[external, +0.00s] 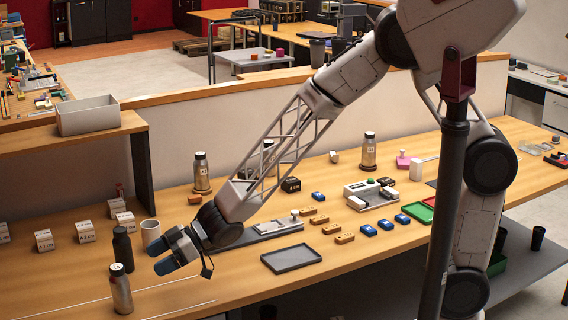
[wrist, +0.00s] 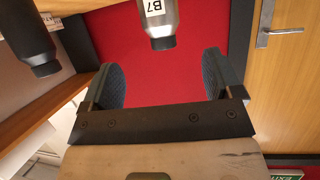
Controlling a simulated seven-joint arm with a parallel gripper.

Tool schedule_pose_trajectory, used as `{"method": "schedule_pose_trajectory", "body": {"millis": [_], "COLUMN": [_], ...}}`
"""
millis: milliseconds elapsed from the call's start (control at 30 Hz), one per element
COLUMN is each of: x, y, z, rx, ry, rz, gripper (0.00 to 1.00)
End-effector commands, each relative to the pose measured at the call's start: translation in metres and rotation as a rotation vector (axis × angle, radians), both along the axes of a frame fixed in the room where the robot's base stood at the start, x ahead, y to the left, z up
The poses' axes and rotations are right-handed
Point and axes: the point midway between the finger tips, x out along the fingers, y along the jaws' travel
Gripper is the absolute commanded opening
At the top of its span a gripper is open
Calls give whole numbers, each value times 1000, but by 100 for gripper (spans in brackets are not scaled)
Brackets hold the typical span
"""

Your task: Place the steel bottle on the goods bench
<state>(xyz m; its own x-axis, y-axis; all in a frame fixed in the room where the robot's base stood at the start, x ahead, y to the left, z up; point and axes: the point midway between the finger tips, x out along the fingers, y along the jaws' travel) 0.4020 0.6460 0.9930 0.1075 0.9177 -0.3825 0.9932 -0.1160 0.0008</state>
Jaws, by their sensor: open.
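My gripper (external: 170,258) is open and empty, low over the left part of the long wooden bench (external: 230,285), with its fingers towards the left. A steel bottle (external: 121,290) with a dark cap stands upright at the front left, apart from the fingers. In the wrist view a steel bottle (wrist: 160,18) labelled B7 appears upside down, just beyond the gap between the open fingers (wrist: 165,80). Other steel bottles stand farther back, one at the left (external: 201,174) and one at the right (external: 369,151); another is partly hidden by my arm. No sign shows which surface is the goods bench.
A black bottle (external: 122,249) and a white mug (external: 150,232) stand close to my gripper; the black bottle (wrist: 30,40) shows in the wrist view. Several white labelled blocks (external: 85,232) lie at the left. A grey bin (external: 88,116) sits on a raised shelf. A dark tray (external: 290,258) lies at the right.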

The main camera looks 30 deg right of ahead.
Motion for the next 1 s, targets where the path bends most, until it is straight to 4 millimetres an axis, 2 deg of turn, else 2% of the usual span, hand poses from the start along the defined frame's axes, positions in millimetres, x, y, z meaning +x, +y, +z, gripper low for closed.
{"method": "schedule_pose_trajectory", "body": {"millis": [833, 1000], "x": [0, 8], "y": [-2, -10], "z": [0, 4], "rx": [-1, -11], "ry": [0, -5], "rz": [-1, -26], "gripper": [85, 85]}}
